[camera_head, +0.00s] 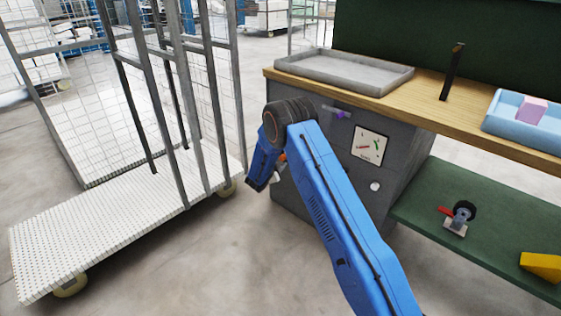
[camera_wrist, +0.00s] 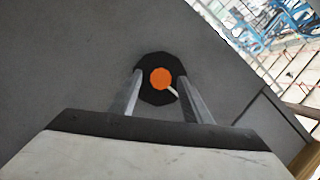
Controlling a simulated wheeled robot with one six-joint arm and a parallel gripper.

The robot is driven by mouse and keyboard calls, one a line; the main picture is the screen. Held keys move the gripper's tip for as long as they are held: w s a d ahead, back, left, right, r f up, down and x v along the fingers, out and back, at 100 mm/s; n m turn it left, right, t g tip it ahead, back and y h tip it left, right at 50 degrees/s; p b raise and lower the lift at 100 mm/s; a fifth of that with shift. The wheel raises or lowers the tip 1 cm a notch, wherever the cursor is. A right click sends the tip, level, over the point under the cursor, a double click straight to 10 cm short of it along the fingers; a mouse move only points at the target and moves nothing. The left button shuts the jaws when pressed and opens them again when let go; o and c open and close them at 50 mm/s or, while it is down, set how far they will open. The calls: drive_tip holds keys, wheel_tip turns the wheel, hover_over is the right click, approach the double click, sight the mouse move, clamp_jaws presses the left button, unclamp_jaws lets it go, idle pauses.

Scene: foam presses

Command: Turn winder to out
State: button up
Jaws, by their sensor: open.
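A black many-sided knob with an orange centre (camera_wrist: 155,94), which looks like the winder, sits on a dark grey panel in the wrist view. A short white mark on it points to the lower right of that view. My gripper (camera_wrist: 160,76) is open, with one finger on each side of the knob. I cannot tell whether the fingers touch it. In the head view my blue arm reaches to the left side of the grey cabinet (camera_head: 410,150), and the arm hides most of the knob there. No "out" lettering is readable.
The cabinet front has a dial plate (camera_head: 370,146), a purple knob (camera_head: 341,115) and a white knob (camera_head: 375,186). A grey tray (camera_head: 345,84) and a blue tray (camera_head: 500,126) lie on the wooden top. A wire trolley (camera_head: 130,205) stands left, with a floor gap between.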

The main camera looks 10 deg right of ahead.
drive_tip(key=shift+c, duration=0.7)
drive_tip(key=c, duration=0.9)
